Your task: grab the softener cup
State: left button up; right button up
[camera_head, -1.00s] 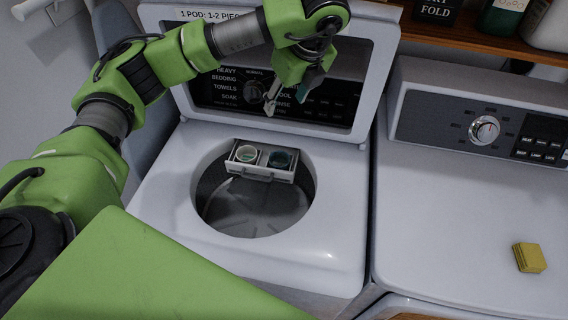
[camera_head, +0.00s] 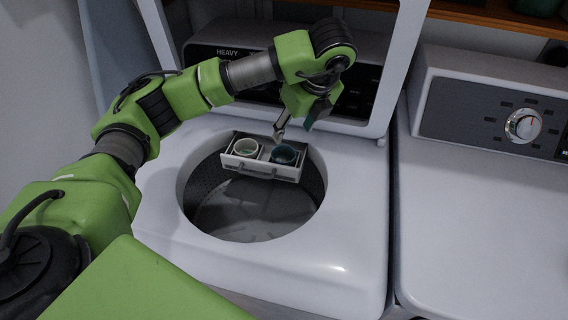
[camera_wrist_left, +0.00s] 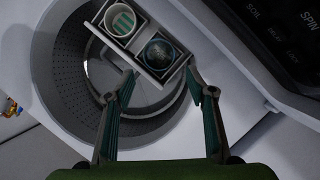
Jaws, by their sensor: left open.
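A pulled-out dispenser drawer (camera_head: 262,171) sits at the back edge of the washer's round opening. It holds two round cups side by side: a pale one (camera_head: 246,146) on the left and a dark teal one (camera_head: 284,154) on the right. Which is the softener cup I cannot tell from any label. My left gripper (camera_head: 296,128) is open and empty above the drawer, nearest the teal cup. In the left wrist view my open fingers (camera_wrist_left: 160,76) point at the drawer, with the teal cup (camera_wrist_left: 161,54) between and beyond their tips. My right gripper is out of view.
The washer's raised lid (camera_head: 405,60) stands behind my left arm, with the control panel (camera_head: 228,55) behind it. The dryer (camera_head: 480,210) is at the right, its top bare where visible. The washer drum (camera_head: 250,210) is open below the drawer.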

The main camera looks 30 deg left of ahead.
pick_arm(q)
send_near(284, 148)
jog(key=s+f, duration=0.2)
jog(key=shift+w+a+f, duration=0.25)
jog(key=shift+a+f, duration=0.05)
jog(key=shift+f, duration=0.1)
jog(key=p+x, duration=0.1)
jog(key=x, duration=0.2)
jog(key=shift+a+f, duration=0.15)
jog(key=shift+f, duration=0.15)
jog(key=shift+w+a+f, duration=0.1)
jog(key=shift+f, duration=0.25)
jog(key=c, duration=0.5)
